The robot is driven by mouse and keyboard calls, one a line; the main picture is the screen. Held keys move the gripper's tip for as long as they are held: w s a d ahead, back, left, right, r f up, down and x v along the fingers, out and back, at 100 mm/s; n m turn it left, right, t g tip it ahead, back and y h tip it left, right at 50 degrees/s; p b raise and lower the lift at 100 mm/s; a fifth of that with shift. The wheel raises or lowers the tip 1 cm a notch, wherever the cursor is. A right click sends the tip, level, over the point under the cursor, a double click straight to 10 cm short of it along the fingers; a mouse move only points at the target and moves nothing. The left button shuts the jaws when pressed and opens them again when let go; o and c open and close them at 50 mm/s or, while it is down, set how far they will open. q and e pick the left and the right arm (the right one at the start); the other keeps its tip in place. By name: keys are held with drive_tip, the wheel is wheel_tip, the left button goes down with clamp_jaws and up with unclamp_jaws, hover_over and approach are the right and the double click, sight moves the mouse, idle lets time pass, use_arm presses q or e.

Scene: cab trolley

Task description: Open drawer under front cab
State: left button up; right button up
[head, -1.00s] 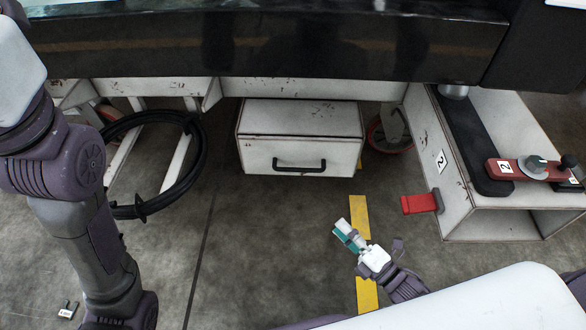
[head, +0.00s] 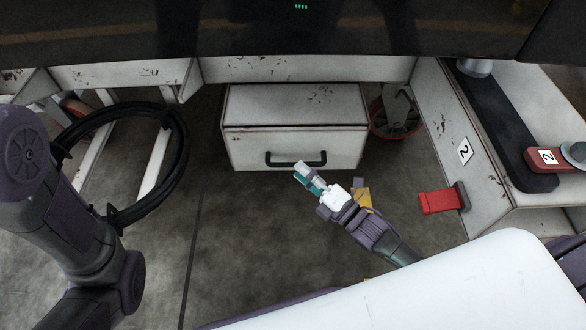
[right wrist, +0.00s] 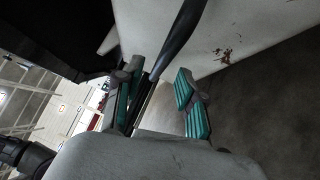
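The drawer (head: 340,144) is a worn white box under the front of the cab, and it appears shut. Its black bar handle (head: 296,158) is on the front face. My right gripper (head: 308,176) is just below and in front of the right half of the handle. In the right wrist view its two teal-padded fingers (right wrist: 158,102) are apart, with the dark handle bar (right wrist: 178,42) reaching toward the gap between them. I cannot tell whether the fingers touch it. My left arm shows at the left of the head view, but its gripper is out of frame.
A black hose loop (head: 178,160) hangs at the left. A caster wheel (head: 396,112) stands right of the drawer. A red pedal (head: 438,201) sticks out from a white side panel (head: 440,115). The floor in front of the drawer is mostly clear.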

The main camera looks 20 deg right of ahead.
sight(293, 163)
drive_tip(key=shift+b+x, duration=0.6)
drive_tip(key=shift+x, duration=1.25)
clamp_jaws()
